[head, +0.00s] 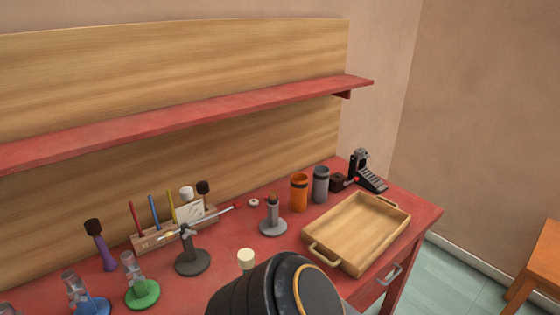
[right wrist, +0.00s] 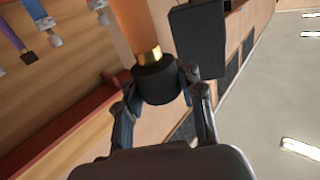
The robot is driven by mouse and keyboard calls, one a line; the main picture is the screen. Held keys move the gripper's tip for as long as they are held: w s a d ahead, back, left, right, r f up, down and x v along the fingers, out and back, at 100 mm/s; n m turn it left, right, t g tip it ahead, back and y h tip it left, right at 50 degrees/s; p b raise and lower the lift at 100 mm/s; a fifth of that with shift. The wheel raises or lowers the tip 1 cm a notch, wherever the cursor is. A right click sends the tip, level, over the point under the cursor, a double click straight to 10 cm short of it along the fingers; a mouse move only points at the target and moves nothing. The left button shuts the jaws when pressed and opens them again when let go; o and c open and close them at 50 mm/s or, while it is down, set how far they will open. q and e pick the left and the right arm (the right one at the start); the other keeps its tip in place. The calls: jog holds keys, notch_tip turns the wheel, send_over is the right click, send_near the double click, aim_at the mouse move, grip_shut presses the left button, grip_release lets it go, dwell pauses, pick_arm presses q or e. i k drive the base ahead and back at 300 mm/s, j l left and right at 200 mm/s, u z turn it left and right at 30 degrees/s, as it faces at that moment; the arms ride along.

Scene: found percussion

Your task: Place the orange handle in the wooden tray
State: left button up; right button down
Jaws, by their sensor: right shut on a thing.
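My right gripper (right wrist: 160,82) is shut on the dark end of the orange handle (right wrist: 131,27) in the right wrist view. The handle has a gold band and a black cylindrical end, and its orange part runs up out of the picture. The wooden tray (head: 318,250) sits on the right part of the red table in the head view, and its inside looks empty. In the head view the right gripper and the handle are hidden behind my dark arm link. My left gripper is in no view.
Left of the tray stand a grey post on a round base (head: 272,221), an orange cup (head: 299,192) and a grey cup (head: 320,184). A black pedal (head: 367,172) is behind it. A tool rack (head: 160,238) and small stands fill the left. A red shelf (head: 190,120) hangs above.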

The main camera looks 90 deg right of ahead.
aim_at(346, 240)
jog(key=z, duration=1.55)
